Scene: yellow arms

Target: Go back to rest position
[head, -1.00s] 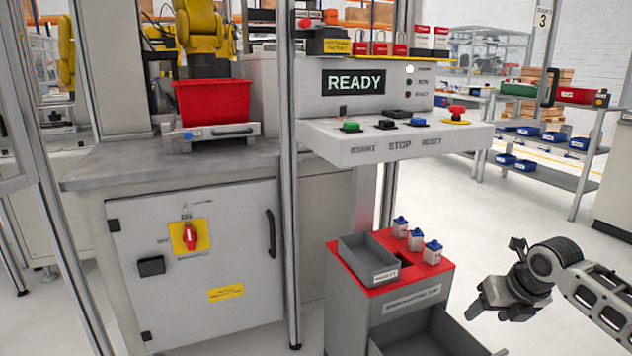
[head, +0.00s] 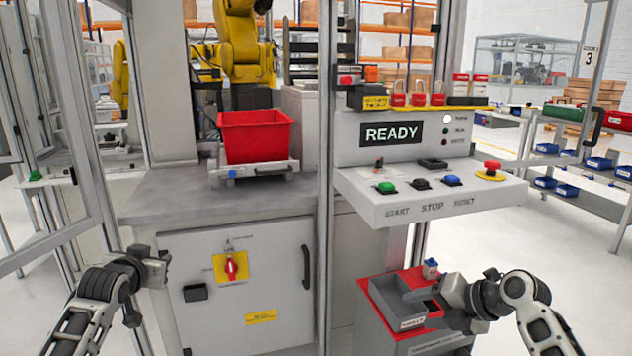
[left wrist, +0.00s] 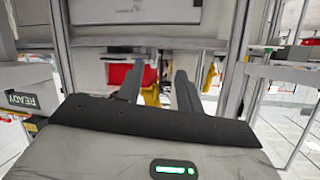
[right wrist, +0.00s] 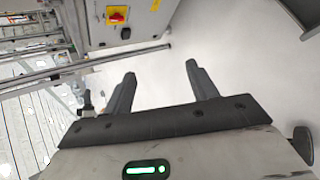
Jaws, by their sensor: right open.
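My left gripper (head: 150,272) hangs in front of the grey cabinet at the lower left of the head view. In the left wrist view its two fingers (left wrist: 157,82) stand apart with nothing between them. My right gripper (head: 428,304) is at the lower right of the head view, in front of the red-topped cart (head: 385,300), hiding part of it. Whether it touches the cart cannot be told from the head view. In the right wrist view its fingers (right wrist: 161,75) are apart and empty, with pale floor beyond.
The control panel (head: 430,195) with a READY display (head: 391,135) juts out above the cart. A grey tray (head: 410,322) and a blue-capped bottle (head: 430,268) sit on the cart. A red bin (head: 256,138) stands on the worktop. Metal posts (head: 327,180) frame the cell.

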